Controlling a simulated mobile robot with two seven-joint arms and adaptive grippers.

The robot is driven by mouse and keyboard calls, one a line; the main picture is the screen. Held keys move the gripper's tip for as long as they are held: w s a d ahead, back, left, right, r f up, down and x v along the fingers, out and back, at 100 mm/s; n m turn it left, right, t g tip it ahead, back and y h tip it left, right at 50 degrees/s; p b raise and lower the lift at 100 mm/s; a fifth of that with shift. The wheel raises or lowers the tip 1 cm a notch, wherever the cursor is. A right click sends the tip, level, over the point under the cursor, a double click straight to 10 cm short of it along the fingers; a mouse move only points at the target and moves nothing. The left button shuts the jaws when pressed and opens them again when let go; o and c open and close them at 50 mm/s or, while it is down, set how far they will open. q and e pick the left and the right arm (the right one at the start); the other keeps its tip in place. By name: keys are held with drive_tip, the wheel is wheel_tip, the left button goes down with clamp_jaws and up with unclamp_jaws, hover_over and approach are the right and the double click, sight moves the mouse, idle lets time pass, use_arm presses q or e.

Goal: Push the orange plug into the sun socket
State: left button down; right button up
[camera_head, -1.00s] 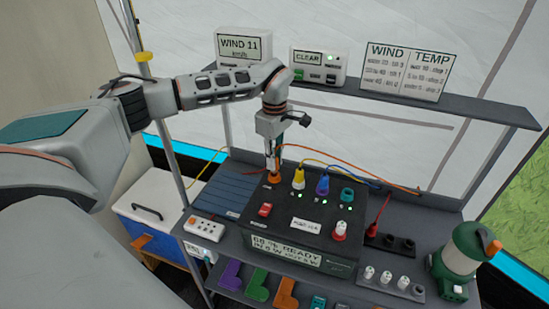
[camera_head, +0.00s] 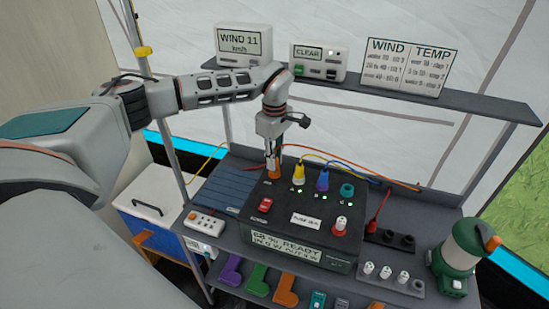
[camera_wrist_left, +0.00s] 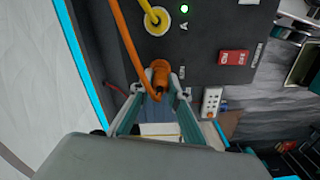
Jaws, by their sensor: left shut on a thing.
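The orange plug (camera_head: 277,173) is at the far left end of the row of plugs on the dark power box (camera_head: 330,215), with its orange cable running off to the right. My left gripper (camera_head: 273,163) is shut on it from above. In the left wrist view the plug (camera_wrist_left: 160,74) sits between the fingertips of the gripper (camera_wrist_left: 158,85), over the box top near small white labels. The sun socket is hidden under the plug and fingers, so I cannot tell how deep the plug sits. My right gripper is out of view.
A red switch (camera_head: 265,205) is in front. A grey shelf (camera_head: 400,95) with displays runs behind the arm.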

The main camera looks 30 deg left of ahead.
use_arm(q)
drive_tip(key=shift+f, duration=0.3)
drive_tip(key=c, duration=1.8)
unclamp_jaws()
drive_tip(key=shift+c, duration=0.2)
wheel_tip(320, 180, up, 12)
